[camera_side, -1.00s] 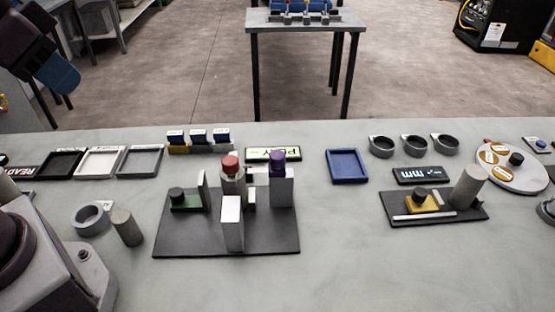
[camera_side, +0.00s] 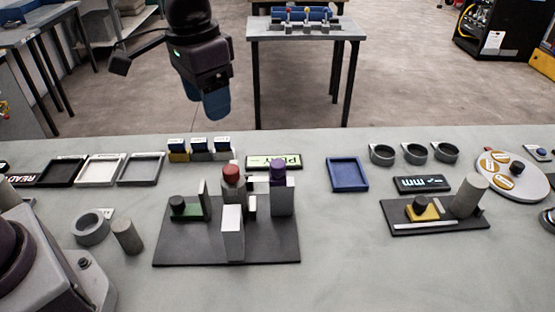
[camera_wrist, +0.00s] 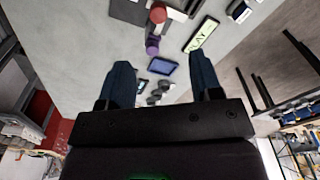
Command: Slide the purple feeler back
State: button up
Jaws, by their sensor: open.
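The purple feeler (camera_side: 278,173) is a purple knob set at a grey upright block on a dark base plate (camera_side: 180,253), in the middle of the table. A red knob (camera_side: 231,174) stands to its left on the same fixture. Both also show in the wrist view, the purple feeler (camera_wrist: 152,46) below the red knob (camera_wrist: 157,13). My gripper (camera_side: 213,112) hangs high above the far edge of the table, up and to the left of the purple feeler. In the wrist view my gripper (camera_wrist: 160,82) has its two blue fingers apart, with nothing between them.
A white block (camera_side: 232,232) stands at the front of the base plate. A green-lit display (camera_side: 273,162) lies behind the fixture, with a blue tray (camera_side: 347,174) to the right. A yellow-stage fixture (camera_side: 436,215) sits further right.

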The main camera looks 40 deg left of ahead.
jog(key=g, duration=0.1)
send_over(278, 163)
jog(key=s, duration=0.2)
notch_tip(278, 163, down, 5)
jog(key=w+r, duration=0.2)
notch_tip(278, 163, down, 13)
